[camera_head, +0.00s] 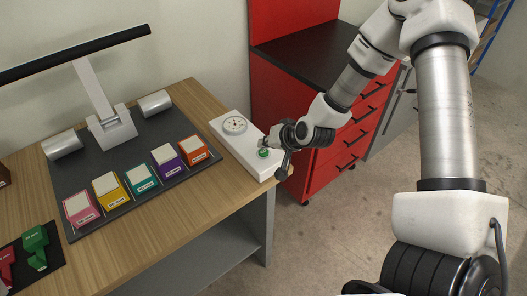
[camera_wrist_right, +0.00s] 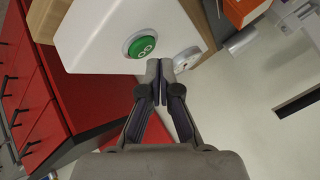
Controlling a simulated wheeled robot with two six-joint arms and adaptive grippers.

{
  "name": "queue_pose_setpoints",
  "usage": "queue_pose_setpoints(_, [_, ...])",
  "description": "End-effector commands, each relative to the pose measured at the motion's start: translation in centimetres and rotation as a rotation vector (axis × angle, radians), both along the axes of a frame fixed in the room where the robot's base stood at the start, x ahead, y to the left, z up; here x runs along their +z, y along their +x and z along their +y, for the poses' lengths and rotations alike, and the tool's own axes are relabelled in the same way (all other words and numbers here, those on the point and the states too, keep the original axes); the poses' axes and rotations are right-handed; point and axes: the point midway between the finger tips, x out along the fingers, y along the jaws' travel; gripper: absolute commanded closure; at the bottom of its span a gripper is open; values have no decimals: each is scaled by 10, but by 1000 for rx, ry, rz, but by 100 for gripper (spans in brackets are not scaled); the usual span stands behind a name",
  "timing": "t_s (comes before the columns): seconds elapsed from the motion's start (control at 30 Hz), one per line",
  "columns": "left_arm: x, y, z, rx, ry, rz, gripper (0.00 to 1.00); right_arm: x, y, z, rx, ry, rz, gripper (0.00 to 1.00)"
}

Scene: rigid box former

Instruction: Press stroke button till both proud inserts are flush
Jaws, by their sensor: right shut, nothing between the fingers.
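The green stroke button (camera_head: 263,153) sits on a white control box (camera_head: 229,144) at the right end of the table. It shows clearly in the right wrist view (camera_wrist_right: 141,46), with a white symbol. My right gripper (camera_head: 264,145) is shut and empty, its fingertips (camera_wrist_right: 160,68) close beside the button; I cannot tell whether they touch the box. Several coloured boxes stand in a row on the dark base: pink (camera_head: 81,209), yellow (camera_head: 109,189), teal (camera_head: 142,179), purple (camera_head: 168,160) and orange (camera_head: 194,151). Each has a pale insert; which are proud is too small to tell. My left gripper is out of view.
A round dial (camera_head: 234,125) is on the control box behind the button. A black bar on a grey post (camera_head: 97,92) rises over the dark base. A red drawer cabinet (camera_head: 335,150) stands right of the table.

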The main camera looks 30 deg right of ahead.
Motion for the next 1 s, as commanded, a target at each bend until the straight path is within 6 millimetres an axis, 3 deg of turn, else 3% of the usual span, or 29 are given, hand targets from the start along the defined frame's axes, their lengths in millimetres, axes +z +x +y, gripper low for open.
queue_pose_setpoints(1.0, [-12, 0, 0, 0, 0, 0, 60, -13, 0, 0, 0, 0, 0, 100])
